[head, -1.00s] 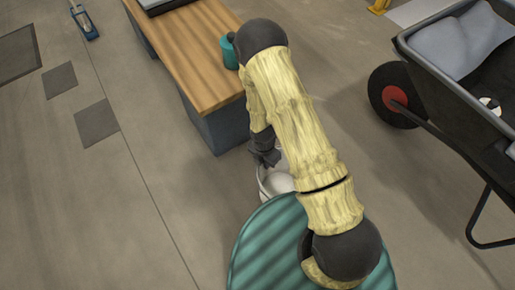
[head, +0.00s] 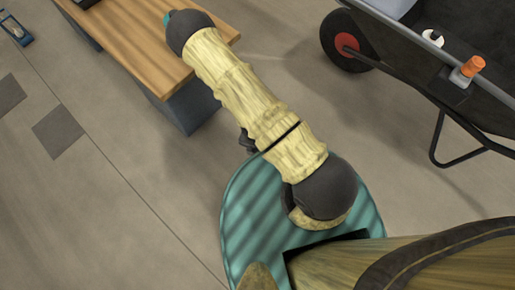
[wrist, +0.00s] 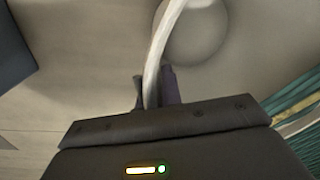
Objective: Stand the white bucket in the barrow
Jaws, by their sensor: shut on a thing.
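The white bucket (wrist: 195,28) shows from above in the wrist view, with its round pale inside at the top. My gripper (wrist: 154,88) is shut on a curved white strip of the bucket, its rim or handle; I cannot tell which. In the head view my gripper (head: 247,142) is a small dark piece mostly behind my arm, and the bucket is hidden. The barrow (head: 485,25) stands at the upper right of the head view, a dark tub with a black and red wheel, well apart from my gripper.
A grey sack (head: 392,6) lies in the barrow's far end. A white ring-like thing (head: 432,38) and an orange-topped thing (head: 471,67) sit by its near edge. A wooden-topped bench (head: 140,48) stands at upper left. Open floor lies between bench and barrow.

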